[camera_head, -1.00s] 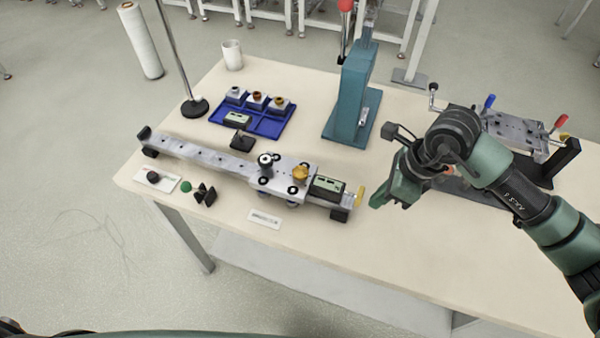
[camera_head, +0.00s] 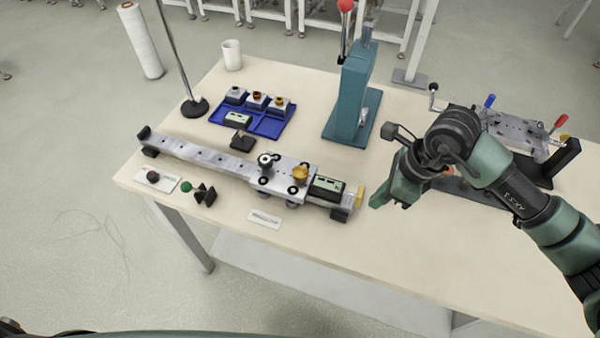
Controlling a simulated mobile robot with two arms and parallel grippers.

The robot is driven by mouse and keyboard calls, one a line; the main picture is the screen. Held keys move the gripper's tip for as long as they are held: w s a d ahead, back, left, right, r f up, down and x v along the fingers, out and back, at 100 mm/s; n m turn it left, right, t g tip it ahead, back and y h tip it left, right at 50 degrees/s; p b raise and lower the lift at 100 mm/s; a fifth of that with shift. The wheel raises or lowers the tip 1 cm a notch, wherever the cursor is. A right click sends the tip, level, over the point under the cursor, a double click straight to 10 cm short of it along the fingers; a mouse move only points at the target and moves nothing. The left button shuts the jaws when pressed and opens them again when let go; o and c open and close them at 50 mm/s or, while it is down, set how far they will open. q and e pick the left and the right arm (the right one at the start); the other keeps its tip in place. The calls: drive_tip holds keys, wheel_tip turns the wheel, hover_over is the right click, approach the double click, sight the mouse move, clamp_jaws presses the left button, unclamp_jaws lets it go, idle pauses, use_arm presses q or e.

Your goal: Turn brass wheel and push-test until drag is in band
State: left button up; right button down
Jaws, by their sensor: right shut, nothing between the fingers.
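The brass wheel (camera_head: 301,173) sits on top of the silver carriage (camera_head: 283,175), near the right end of the metal rail (camera_head: 205,157). A black-and-silver knob (camera_head: 265,160) stands on the carriage left of the wheel. A gauge box with a small display (camera_head: 327,187) sits right of the wheel; its reading is too small to tell. A yellow piece (camera_head: 359,197) marks the rail's right end. My right gripper (camera_head: 376,203) is shut and empty, just right of that yellow piece and apart from the wheel. My left gripper is not in view.
A blue tray (camera_head: 219,116) with several small blocks lies behind the rail. A teal press (camera_head: 347,95) stands at the back. A metal fixture (camera_head: 515,130) with coloured handles is at the right. A white label card (camera_head: 264,219) lies in front. The front right table is clear.

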sight(320, 181)
drive_tip(key=shift+a, duration=0.2)
drive_tip(key=shift+w+a+b, duration=0.6)
drive_tip(key=shift+a, duration=1.35)
drive_tip(key=shift+w+a+b, duration=0.55)
drive_tip(key=shift+a+b, duration=0.05)
drive_tip(key=shift+a, duration=1.4)
drive_tip(key=shift+w+a+b, duration=0.6)
drive_tip(key=shift+a, duration=1.5)
drive_tip(key=shift+r, duration=0.1)
drive_tip(key=shift+s+d+r, duration=0.2)
drive_tip(key=shift+d+r, duration=0.3)
drive_tip(key=shift+d, duration=0.25)
drive_tip(key=shift+s+d+r, duration=0.15)
drive_tip(key=shift+d+r, duration=0.3)
drive_tip(key=shift+d, duration=0.3)
drive_tip(key=shift+r+p, duration=1.8)
drive_tip(key=shift+r, duration=1.7)
